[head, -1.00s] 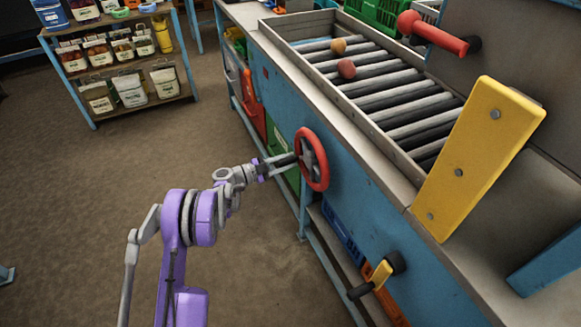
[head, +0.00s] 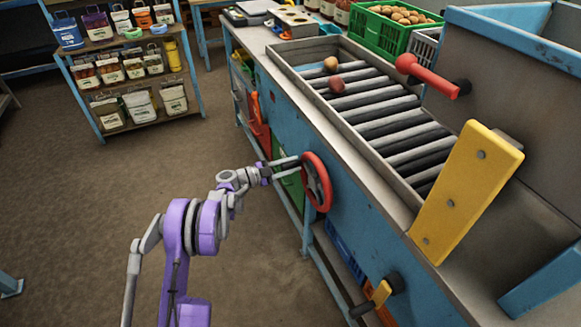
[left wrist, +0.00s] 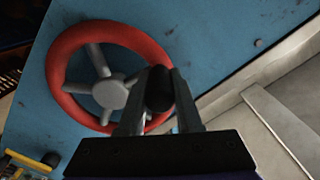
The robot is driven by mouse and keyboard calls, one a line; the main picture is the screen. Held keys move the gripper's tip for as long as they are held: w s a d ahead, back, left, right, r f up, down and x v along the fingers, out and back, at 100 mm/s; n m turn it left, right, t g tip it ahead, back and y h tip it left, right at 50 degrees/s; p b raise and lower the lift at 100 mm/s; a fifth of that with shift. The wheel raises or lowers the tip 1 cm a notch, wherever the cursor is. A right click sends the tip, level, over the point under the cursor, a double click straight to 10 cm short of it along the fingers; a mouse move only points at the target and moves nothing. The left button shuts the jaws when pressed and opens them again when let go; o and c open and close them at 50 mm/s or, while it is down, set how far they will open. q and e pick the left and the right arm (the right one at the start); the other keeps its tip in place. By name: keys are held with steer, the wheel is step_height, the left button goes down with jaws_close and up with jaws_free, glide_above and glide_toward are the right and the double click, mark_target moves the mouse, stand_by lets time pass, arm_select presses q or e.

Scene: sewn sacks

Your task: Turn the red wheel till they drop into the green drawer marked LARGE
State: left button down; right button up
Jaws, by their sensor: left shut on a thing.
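The red wheel (head: 317,182) with grey spokes is on the blue side of the bench. My left gripper (head: 297,166) reaches it from the left. In the left wrist view its fingers (left wrist: 159,100) are shut on the wheel's black knob (left wrist: 159,84), by the rim's right side. Two round potato-like pieces, one tan (head: 331,64) and one reddish-brown (head: 337,84), lie on the grey rollers (head: 385,115) near their far end. A green bin or drawer (head: 291,186) shows partly below the bench, behind my gripper; no label is readable. My right gripper is not in view.
A red-handled lever (head: 430,75) and a yellow plate (head: 466,190) stand on the bench. A yellow-handled crank (head: 380,293) juts from its side. A green crate of potatoes (head: 385,33) is at the back. A shelf of bags (head: 125,75) stands at left; the floor between is clear.

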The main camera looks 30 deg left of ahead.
arm_select(q)
steer(key=shift+s+d+r+m+p, duration=0.1)
steer(key=shift+r+m+p, duration=0.15)
steer(key=shift+r+m, duration=0.25)
steer(key=shift+s+d+r+m+p, duration=0.1)
steer(key=shift+r+m+p, duration=0.1)
steer(key=shift+r+m, duration=0.3)
steer(key=shift+f, duration=0.15)
steer(key=c, duration=0.6)
jaws_free()
steer(key=v, duration=1)
steer(key=shift+s+a, duration=0.25)
steer(key=shift+s, duration=0.1)
